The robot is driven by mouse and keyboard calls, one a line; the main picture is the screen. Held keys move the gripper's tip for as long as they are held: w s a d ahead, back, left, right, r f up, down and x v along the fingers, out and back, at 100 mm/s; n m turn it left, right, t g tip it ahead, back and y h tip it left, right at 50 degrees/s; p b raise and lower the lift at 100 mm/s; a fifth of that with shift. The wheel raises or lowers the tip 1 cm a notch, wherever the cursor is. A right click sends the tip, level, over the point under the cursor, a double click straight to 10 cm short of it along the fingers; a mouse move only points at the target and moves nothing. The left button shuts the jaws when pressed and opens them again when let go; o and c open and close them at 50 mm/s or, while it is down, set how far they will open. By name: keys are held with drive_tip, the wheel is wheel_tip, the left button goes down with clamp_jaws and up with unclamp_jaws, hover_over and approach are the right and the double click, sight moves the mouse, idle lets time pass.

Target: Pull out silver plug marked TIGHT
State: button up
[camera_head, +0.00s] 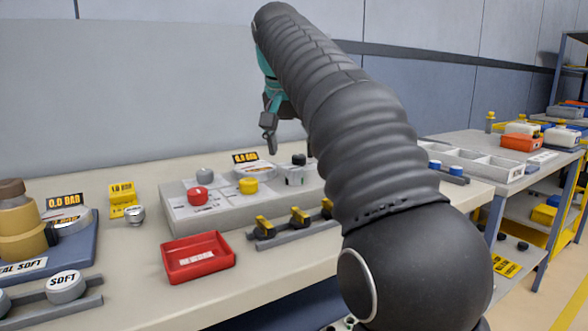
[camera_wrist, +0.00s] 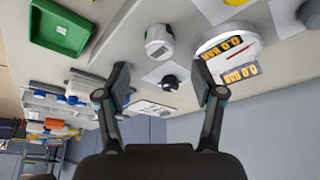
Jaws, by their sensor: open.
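I cannot read the word TIGHT on any plug. A silver plug marked SOFT (camera_head: 66,287) sits in a grey rack at the lower left in the head view. Part of another round piece (camera_head: 4,302) shows at the left edge of that rack, its label not visible. My gripper (camera_head: 269,135) is raised above the back of the bench, above the grey panel. In the wrist view my gripper (camera_wrist: 163,82) is open and empty, its fingers wide apart. A dark knob (camera_wrist: 170,82) and a white-grey cylinder (camera_wrist: 159,42) lie beyond and between the fingers.
The grey panel (camera_head: 178,222) bears a red knob (camera_head: 197,196), a yellow knob (camera_head: 248,185) and a grey cap (camera_head: 205,175). A red tray (camera_head: 197,258) and a rack with yellow-handled valves (camera_head: 299,215) stand in front. A small silver knob (camera_head: 134,215) stands left. A gauge (camera_wrist: 228,52) is near one finger.

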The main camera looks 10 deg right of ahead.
sight(294, 168)
drive_tip(key=shift+x, duration=3.05)
drive_tip(key=shift+c, duration=0.3)
drive_tip(key=c, duration=1.2)
drive_tip(key=o, duration=0.5)
drive_tip(key=shift+c, duration=1.3)
drive_tip(key=shift+r, duration=0.3)
drive_tip(key=shift+r, duration=2.15)
